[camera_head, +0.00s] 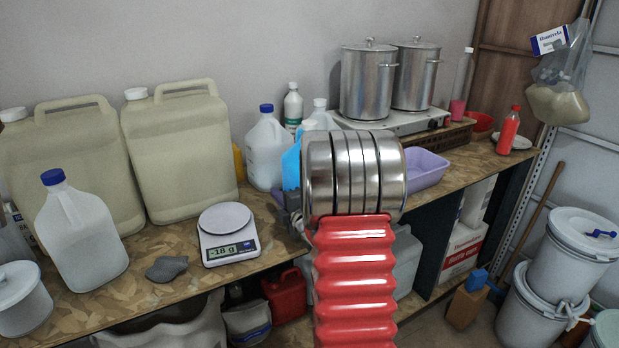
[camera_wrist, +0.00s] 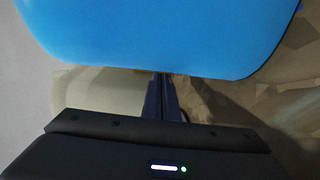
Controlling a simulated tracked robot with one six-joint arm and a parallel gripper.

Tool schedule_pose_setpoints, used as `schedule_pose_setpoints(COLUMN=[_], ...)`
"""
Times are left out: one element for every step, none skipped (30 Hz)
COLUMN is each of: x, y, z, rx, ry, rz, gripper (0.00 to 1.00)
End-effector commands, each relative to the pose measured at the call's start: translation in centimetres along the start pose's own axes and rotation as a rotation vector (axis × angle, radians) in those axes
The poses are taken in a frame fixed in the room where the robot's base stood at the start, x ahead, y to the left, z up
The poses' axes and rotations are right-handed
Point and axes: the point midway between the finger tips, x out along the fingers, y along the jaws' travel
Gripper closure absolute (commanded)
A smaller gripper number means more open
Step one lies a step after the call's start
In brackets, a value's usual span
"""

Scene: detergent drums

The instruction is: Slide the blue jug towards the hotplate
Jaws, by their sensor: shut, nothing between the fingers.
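The blue jug (camera_head: 291,168) stands on the worktop in the middle of the head view, mostly hidden behind my arm. In the wrist view its smooth blue side (camera_wrist: 160,35) fills the top. My gripper (camera_wrist: 161,77) is shut and empty, its dark fingers together with their tips at the jug's lower edge in the picture. I cannot tell whether they touch it. In the head view the gripper is mostly hidden by my arm. The hotplate (camera_head: 400,123) is at the back, right of the jug, with two lidded steel pots (camera_head: 368,82) on it.
A white jug with a blue cap (camera_head: 266,150) stands just left of the blue jug. A purple tub (camera_head: 427,168) is to the right, in front of the hotplate. A scale (camera_head: 228,233) and large beige canisters (camera_head: 180,150) are on the left. A red bottle (camera_head: 508,131) stands far right.

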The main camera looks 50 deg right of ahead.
Motion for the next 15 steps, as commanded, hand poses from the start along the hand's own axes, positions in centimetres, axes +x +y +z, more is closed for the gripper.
schedule_pose_setpoints(x=[0.0, 0.0, 0.0, 0.0, 0.0, 0.0, 0.0, 0.0, 0.0, 0.0, 0.0, 0.0, 0.0, 0.0, 0.0], y=[0.0, 0.0, 0.0, 0.0, 0.0, 0.0, 0.0, 0.0, 0.0, 0.0, 0.0, 0.0, 0.0, 0.0, 0.0], z=[0.0, 0.0, 0.0, 0.1, 0.1, 0.2, 0.3, 0.4, 0.6, 0.7, 0.8, 0.9, 0.9, 1.0, 1.1], rx=[0.0, 0.0, 0.0, 0.0, 0.0, 0.0, 0.0, 0.001, 0.001, 0.001, 0.001, 0.001, 0.001, 0.0, 0.0], ry=[0.0, 0.0, 0.0, 0.0, 0.0, -0.001, -0.001, -0.001, -0.001, -0.001, -0.001, -0.001, 0.0, 0.0, 0.0], rz=[0.0, 0.0, 0.0, 0.0, 0.0, 0.0, 0.0, 0.0, 0.0, 0.0, 0.0, 0.0, 0.0, 0.0, 0.0], gripper=[1.0, 1.0, 1.0, 1.0, 1.0, 1.0, 1.0, 1.0, 1.0, 1.0, 1.0, 1.0, 1.0, 1.0, 1.0])
